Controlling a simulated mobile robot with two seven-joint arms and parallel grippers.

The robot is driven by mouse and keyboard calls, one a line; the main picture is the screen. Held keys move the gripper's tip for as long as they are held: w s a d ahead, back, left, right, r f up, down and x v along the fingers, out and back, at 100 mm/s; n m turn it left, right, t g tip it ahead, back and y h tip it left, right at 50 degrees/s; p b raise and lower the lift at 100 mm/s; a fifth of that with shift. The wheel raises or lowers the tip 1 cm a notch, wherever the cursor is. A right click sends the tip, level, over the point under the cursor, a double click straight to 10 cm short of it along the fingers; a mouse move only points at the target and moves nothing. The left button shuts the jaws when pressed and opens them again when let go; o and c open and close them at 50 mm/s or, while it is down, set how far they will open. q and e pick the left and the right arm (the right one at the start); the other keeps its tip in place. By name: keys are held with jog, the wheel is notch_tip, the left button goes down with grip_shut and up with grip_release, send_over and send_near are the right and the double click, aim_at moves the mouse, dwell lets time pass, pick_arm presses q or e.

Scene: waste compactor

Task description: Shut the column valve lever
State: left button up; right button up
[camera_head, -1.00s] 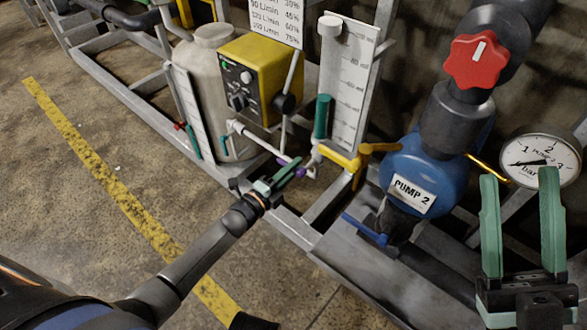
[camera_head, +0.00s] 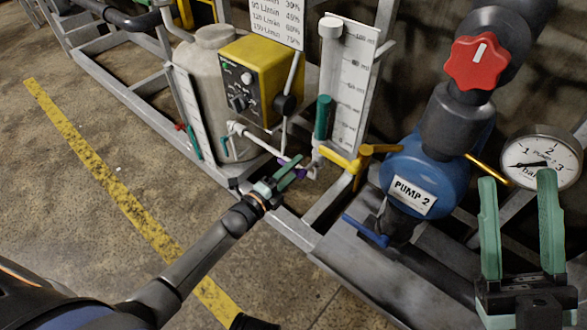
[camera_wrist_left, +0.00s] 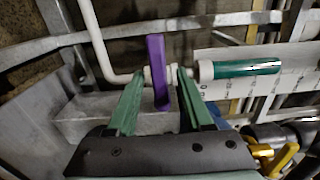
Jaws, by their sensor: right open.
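The purple valve lever (camera_wrist_left: 157,70) sits on the white pipe at the foot of the graduated column (camera_head: 350,85). In the head view the lever (camera_head: 296,169) is small and partly hidden by my left gripper. My left gripper (camera_head: 291,174) is at the lever with its green fingers apart. In the left wrist view the lever stands nearly upright between the fingers of my left gripper (camera_wrist_left: 159,74), with a gap visible on either side. My right gripper (camera_head: 519,177) is open and empty at the lower right, below the pressure gauge.
A blue pump (camera_head: 420,175) with a blue lever (camera_head: 365,230) stands right of the column. A yellow valve handle (camera_head: 340,159) is close by. A yellow control box (camera_head: 262,78) and pale tank (camera_head: 212,60) are behind. The grey frame rail (camera_head: 290,225) runs below; the left floor is clear.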

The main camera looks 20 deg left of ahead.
pick_arm(q)
jog(key=p+v, duration=0.3)
jog(key=v, duration=0.9)
jog(key=shift+s, duration=0.2)
pick_arm(e)
jog(key=shift+d+r, duration=0.15)
jog(key=shift+r, duration=1.5)
pick_arm(q)
jog(key=shift+r, duration=0.15)
